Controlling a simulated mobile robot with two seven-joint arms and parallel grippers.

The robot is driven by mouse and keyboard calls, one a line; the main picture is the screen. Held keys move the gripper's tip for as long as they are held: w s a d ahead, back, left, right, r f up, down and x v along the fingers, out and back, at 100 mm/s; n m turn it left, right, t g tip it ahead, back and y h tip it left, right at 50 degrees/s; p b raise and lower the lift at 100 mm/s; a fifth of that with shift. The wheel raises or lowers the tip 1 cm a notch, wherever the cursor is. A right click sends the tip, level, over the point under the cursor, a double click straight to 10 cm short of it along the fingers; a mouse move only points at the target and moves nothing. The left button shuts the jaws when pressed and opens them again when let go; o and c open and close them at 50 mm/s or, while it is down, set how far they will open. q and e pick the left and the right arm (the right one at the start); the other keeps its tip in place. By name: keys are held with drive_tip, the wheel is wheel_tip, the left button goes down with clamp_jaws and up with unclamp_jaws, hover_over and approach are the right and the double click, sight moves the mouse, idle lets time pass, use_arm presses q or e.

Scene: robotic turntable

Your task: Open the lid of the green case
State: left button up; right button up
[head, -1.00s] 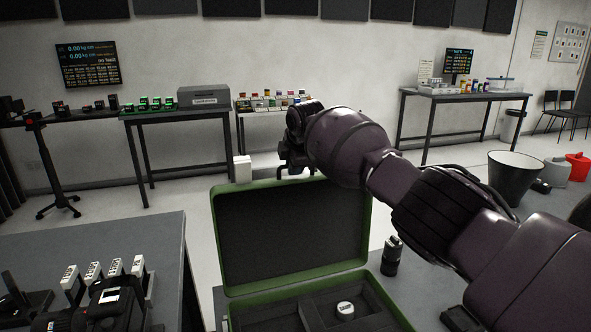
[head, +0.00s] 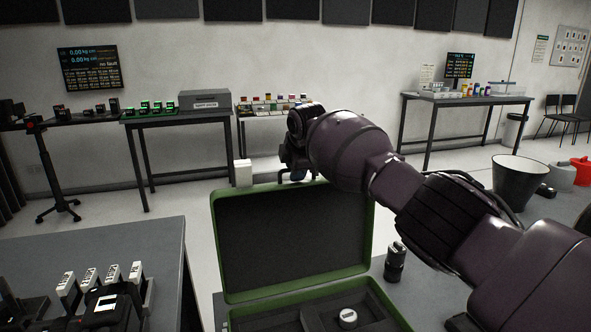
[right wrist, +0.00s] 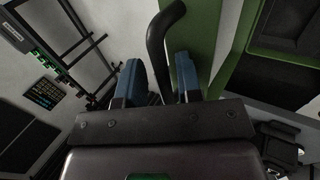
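The green case (head: 300,292) stands on a grey table, its lid (head: 290,240) raised roughly upright with the dark lining facing me. A small round white-topped item (head: 348,318) sits in its dark insert. My right gripper (head: 297,174) is behind the lid's top edge. In the right wrist view, its two blue fingers (right wrist: 160,80) stand apart on either side of the lid's black handle (right wrist: 162,40). A gap shows beside the handle, so the fingers look open. The lid's green edge (right wrist: 205,40) is beside the right finger. My left gripper is not in view.
A small dark cylinder (head: 395,262) stands right of the case. A white block (head: 242,172) shows behind the lid's left corner. A second table (head: 130,240) at left holds dark devices and white-topped pieces.

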drive_tip(key=shift+f, duration=0.2)
drive_tip(key=p+v, duration=0.2)
drive_tip(key=v, duration=0.3)
drive_tip(key=shift+w+r, duration=0.15)
drive_tip(key=shift+r, duration=0.1)
drive_tip(key=p+v, duration=0.2)
drive_tip(key=v, duration=0.3)
drive_tip(key=shift+s+r, duration=0.25)
drive_tip(key=shift+s, duration=0.1)
drive_tip(key=shift+d, duration=0.1)
